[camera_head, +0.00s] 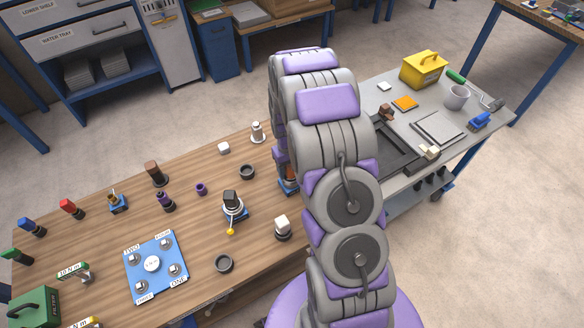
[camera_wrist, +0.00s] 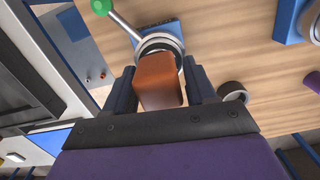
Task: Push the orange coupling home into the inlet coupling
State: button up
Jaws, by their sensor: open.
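The orange coupling (camera_wrist: 158,80) is a rounded block in the wrist view. It stands between the two dark fingers of my gripper (camera_wrist: 160,75), which is open. A grey-and-black ring (camera_wrist: 160,43) on a blue base (camera_wrist: 158,29) lies just beyond the block, with a green-knobbed lever (camera_wrist: 124,25) beside it; this looks like the inlet coupling. The block overlaps the ring, so I cannot tell how deep it sits. In the head view, the orange part (camera_head: 290,172) and blue base (camera_head: 289,187) are mostly hidden behind my arm.
The wooden bench (camera_head: 110,240) holds a blue plate with knobs (camera_head: 155,265), a black-topped fitting with a yellow-tipped lever (camera_head: 232,204), a white-topped part (camera_head: 282,228) and dark rings (camera_head: 247,172). A grey cart (camera_head: 470,115) stands right of my arm.

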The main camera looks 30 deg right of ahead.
jog(key=shift+s+a+f, duration=0.1)
jog(key=shift+a+f, duration=0.05)
jog(key=shift+r, duration=0.25)
notch_tip(320, 180, up, 17)
jog(key=w+p, duration=0.1)
jog(key=p, duration=0.1)
jog(key=shift+w+p, duration=0.2)
jog(key=shift+p, duration=0.1)
jog(key=shift+d, duration=0.25)
